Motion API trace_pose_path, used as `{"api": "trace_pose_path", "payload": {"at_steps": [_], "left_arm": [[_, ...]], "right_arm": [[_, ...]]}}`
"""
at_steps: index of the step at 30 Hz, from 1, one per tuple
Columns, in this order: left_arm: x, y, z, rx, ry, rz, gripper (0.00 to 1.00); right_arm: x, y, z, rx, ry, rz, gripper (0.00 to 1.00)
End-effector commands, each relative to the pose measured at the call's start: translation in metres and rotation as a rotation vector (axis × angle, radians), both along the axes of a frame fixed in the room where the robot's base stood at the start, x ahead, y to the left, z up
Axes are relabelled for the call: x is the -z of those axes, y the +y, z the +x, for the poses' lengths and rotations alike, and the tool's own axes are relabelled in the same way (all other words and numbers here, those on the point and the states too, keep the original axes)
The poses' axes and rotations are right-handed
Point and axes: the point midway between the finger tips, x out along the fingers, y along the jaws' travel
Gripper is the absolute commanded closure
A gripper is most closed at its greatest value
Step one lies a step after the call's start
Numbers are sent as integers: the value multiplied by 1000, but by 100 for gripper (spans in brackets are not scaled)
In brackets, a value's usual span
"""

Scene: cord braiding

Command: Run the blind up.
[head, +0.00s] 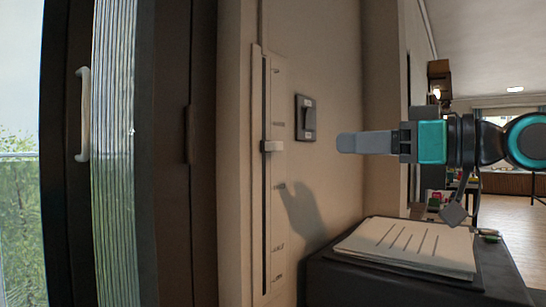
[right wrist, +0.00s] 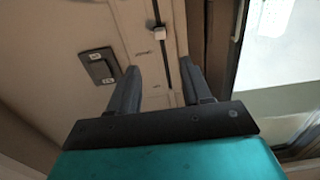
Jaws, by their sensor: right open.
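A dark rocker switch (head: 306,118) is on the beige wall. It also shows in the right wrist view (right wrist: 100,66), left of my fingers, with two small light labels. Left of it in the head view, a tall slotted slider plate (head: 279,215) carries a pale knob (head: 272,146) a little above mid-height. The knob shows in the right wrist view (right wrist: 159,32) beyond the fingers. My right gripper (head: 343,143) is open and empty, right of the switch and slightly lower in the head view, apparently touching nothing. My left gripper is out of view. I cannot identify the blind with certainty.
A ribbed pale vertical strip (head: 115,160) hangs by the dark door frame with a white handle (head: 83,115). A dark cabinet (head: 335,283) with papers (head: 410,245) on top stands below my right gripper. The wall space before the switch is free.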

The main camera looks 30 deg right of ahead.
Motion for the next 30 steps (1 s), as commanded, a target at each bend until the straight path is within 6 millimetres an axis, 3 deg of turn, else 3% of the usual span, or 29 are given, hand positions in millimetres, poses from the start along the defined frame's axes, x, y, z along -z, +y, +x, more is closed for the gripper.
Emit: {"api": "trace_pose_path", "payload": {"at_steps": [9, 30], "left_arm": [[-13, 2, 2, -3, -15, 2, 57], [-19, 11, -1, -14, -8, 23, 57]], "right_arm": [[-2, 10, 23, -3, 5, -2, 51], [-3, 34, 77, -12, 1, 1, 51]]}}
